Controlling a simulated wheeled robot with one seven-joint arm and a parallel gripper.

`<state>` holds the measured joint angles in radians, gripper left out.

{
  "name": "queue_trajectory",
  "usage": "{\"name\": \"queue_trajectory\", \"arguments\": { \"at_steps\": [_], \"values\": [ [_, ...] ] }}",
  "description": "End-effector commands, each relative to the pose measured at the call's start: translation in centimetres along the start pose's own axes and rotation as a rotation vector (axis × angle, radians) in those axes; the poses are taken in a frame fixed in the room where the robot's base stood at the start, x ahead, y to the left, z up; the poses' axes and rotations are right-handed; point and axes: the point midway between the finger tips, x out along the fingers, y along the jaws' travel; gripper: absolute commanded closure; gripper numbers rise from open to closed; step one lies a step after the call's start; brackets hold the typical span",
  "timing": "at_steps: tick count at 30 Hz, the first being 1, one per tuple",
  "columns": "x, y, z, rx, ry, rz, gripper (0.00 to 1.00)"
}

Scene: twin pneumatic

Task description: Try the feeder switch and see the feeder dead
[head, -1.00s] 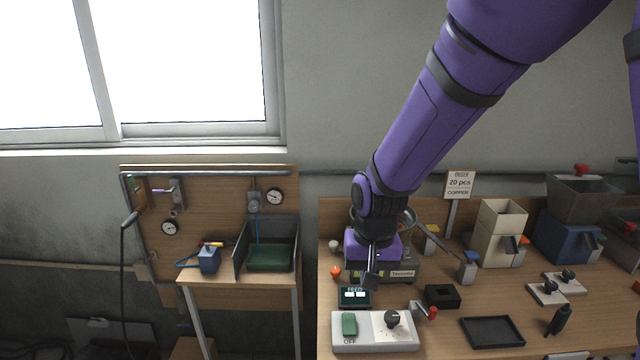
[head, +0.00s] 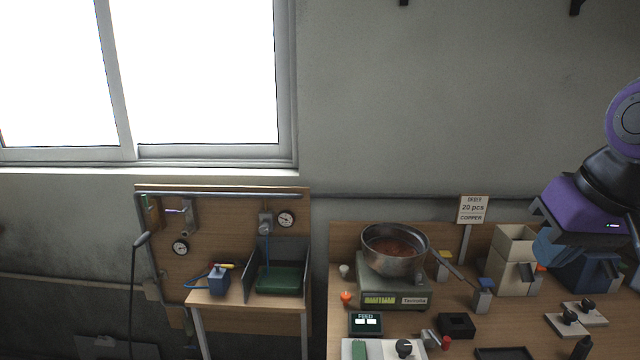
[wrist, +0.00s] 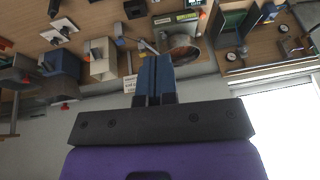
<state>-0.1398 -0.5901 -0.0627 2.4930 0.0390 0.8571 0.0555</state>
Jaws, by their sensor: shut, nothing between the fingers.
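A white switch box (head: 383,350) with a green rocker switch (head: 359,349) and a black knob (head: 404,347) stands at the bench's front, cut by the head view's lower edge. The rocker's label is out of frame. Behind it is a black FEED display (head: 366,323) with two lit white windows. My gripper (head: 547,243) is raised at the right, well away from the switch box and in front of the hoppers. Its blue fingers (wrist: 155,80) are together and empty in the wrist view.
A steel pan (head: 395,262) rests on a green scale (head: 380,293); it also shows in the wrist view (wrist: 183,48). A copper sign (head: 473,209), a beige hopper (head: 512,258), a black block (head: 456,325) and a dark tray (head: 504,353) are nearby. A side table (head: 250,302) stands left.

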Motion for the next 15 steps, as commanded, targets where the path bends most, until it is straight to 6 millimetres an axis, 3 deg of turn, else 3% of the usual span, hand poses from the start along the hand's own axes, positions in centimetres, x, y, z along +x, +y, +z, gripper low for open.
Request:
{"name": "queue_trajectory", "arguments": {
  "at_steps": [3,8,15],
  "values": [
    [-1.8,1.0,1.8,-0.004,0.049,0.041,1.00],
    [-3.0,1.6,3.2,-0.011,0.080,0.080,1.00],
    [-3.3,1.8,3.7,-0.015,0.087,0.093,0.47]
  ]
}}
